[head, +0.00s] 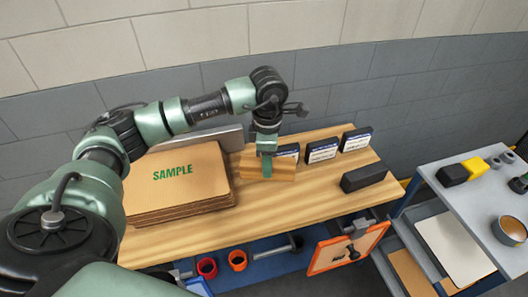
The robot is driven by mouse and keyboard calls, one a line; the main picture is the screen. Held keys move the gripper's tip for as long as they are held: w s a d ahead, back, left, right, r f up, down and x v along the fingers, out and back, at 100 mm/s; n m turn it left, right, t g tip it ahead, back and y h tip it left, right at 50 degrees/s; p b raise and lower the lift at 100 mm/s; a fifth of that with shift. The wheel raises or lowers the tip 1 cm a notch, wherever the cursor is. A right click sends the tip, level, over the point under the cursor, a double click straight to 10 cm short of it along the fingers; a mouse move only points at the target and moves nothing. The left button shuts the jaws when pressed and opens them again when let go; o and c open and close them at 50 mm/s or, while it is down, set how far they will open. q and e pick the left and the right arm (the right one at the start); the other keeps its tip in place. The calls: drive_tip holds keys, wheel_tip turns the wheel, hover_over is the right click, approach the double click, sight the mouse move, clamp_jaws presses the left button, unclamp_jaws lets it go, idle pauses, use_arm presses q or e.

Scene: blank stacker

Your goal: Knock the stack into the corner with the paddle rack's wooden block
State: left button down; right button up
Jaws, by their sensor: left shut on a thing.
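My left gripper (267,166) is shut on a wooden block (285,172), with a green finger across its near face. The block is low over the wooden table, just right of the stack. I cannot tell whether it touches the tabletop. The stack (178,178) is of brown flat sheets, the top one marked SAMPLE in green. Its edges look slightly uneven. A grey metal upright plate (205,140) stands behind the stack, and my arm hides part of it. My right gripper is out of view.
The wooden table (300,195) holds several dark-topped labelled boxes (322,151) at the back and a black block (363,178) at right. An orange-framed panel (345,250) and red cups (207,267) are below the front edge. A grey cart (480,200) stands at right.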

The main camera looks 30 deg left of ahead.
use_arm(q)
drive_tip(key=a+n, duration=0.1)
drive_tip(key=w+a+n, duration=0.1)
drive_tip(key=n, duration=0.1)
drive_tip(key=shift+w+f, duration=0.1)
drive_tip(key=shift+f, duration=0.1)
drive_tip(key=shift+n, duration=0.6)
drive_tip(key=shift+w+a+f+b, duration=0.15)
drive_tip(key=shift+f+b, duration=0.6)
drive_tip(key=shift+f, duration=0.8)
drive_tip(key=shift+s+a+f+b, duration=0.1)
drive_tip(key=shift+f+b, duration=0.6)
drive_tip(key=shift+f, duration=0.85)
drive_tip(key=shift+s+a, duration=0.2)
